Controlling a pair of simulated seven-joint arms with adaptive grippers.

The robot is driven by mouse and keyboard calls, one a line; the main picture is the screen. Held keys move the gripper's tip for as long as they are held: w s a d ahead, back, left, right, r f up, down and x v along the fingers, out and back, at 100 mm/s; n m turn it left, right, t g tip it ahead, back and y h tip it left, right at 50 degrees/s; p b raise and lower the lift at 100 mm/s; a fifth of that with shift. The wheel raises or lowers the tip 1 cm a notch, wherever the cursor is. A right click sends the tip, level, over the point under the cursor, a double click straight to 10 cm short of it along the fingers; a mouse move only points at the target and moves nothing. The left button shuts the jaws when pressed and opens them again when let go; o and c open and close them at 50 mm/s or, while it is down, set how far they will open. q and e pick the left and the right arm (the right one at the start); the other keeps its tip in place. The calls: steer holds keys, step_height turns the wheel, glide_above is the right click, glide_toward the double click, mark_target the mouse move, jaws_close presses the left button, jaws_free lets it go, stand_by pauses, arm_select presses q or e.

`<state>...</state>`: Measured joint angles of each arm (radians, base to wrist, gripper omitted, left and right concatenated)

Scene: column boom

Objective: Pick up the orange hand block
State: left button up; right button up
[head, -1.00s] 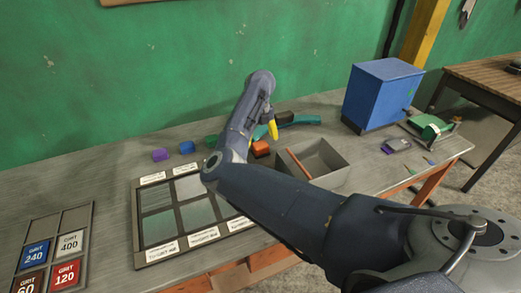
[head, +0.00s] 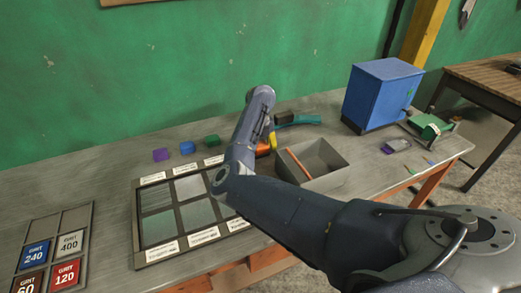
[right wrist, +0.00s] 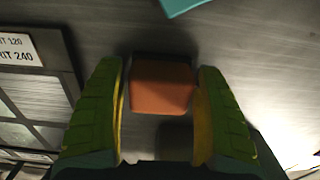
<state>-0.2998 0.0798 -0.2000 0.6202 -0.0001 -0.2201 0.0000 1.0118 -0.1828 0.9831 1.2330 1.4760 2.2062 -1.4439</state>
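The orange hand block (head: 262,152) rests on the workbench just left of the grey open bin, partly hidden behind my right arm in the head view. In the right wrist view the orange block (right wrist: 161,90) sits between the two green-and-yellow fingers, with a dark top part. My right gripper (right wrist: 161,72) is open around it, with a narrow gap showing at each side. In the head view the right gripper (head: 271,143) is down at the block, mostly hidden by its own arm. My left gripper is not in view.
The grey bin (head: 337,175) stands close on the right. Purple (head: 161,155), blue (head: 187,148) and green (head: 212,141) blocks line the left. A teal tool (head: 299,120) lies behind. A panelled tray (head: 141,254) and a blue cabinet (head: 380,97) flank the area.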

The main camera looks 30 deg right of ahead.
mark_target(261, 144)
steer(key=c, duration=0.9)
steer(key=shift+c, duration=0.2)
steer(key=shift+r, duration=0.15)
step_height(261, 144, up, 20)
